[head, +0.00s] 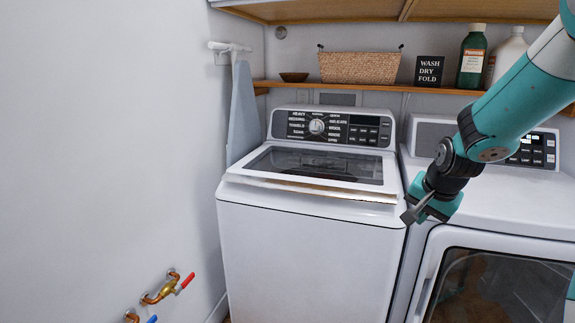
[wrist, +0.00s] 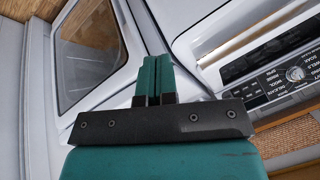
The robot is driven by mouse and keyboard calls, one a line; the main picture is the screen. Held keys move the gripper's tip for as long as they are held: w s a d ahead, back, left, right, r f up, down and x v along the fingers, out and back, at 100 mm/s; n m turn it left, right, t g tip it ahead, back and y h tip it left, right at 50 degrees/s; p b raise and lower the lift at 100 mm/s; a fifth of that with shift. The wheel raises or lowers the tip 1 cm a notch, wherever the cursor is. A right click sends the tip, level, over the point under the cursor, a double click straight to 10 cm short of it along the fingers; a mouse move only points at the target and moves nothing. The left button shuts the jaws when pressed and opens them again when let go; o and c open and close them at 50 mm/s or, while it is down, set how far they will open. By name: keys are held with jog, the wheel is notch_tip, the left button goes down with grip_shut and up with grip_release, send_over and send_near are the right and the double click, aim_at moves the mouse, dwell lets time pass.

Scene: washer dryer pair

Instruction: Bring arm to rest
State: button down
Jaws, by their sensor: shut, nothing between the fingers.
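My gripper (head: 411,215) is in front of the gap between the two machines in the head view, below my teal and grey arm. Its fingers are together and empty. In the wrist view the shut fingers (wrist: 154,78) point up in the picture, with the machines beyond them. The fingertips look clear of both machines, though the exact distance is hard to tell.
A white top-load washer (head: 310,235) with its lid down stands left. A white front-load dryer (head: 436,263) stands right. A shelf (head: 305,84) holds a basket (head: 358,67) and bottles (head: 472,56). Pipe valves (head: 160,290) jut from the left wall.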

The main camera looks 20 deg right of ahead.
jog(key=s+a+r+n+y, duration=0.1)
jog(key=a+r+n, duration=0.15)
jog(key=a, duration=0.45)
jog(key=s+a+r+n+y, duration=0.2)
jog(key=a+n, duration=0.2)
jog(key=a, duration=0.3)
jog(key=s+a+r+n+g+y+p, duration=0.1)
jog(key=s+a+r+n+g, duration=0.1)
jog(key=s+a+n, duration=0.4)
jog(key=s+a+r+n+g+y+p, duration=0.1)
jog(key=s+a+r+n+g, duration=0.1)
jog(key=s+a+n, duration=0.4)
jog(key=s+a+g, duration=0.1)
jog(key=s+a, duration=0.4)
jog(key=shift+s+a+r+n+y+p, duration=0.2)
jog(key=shift+s+a+n+y+p, duration=0.1)
jog(key=shift+s+a+n+p, duration=0.1)
jog(key=shift+d, duration=0.1)
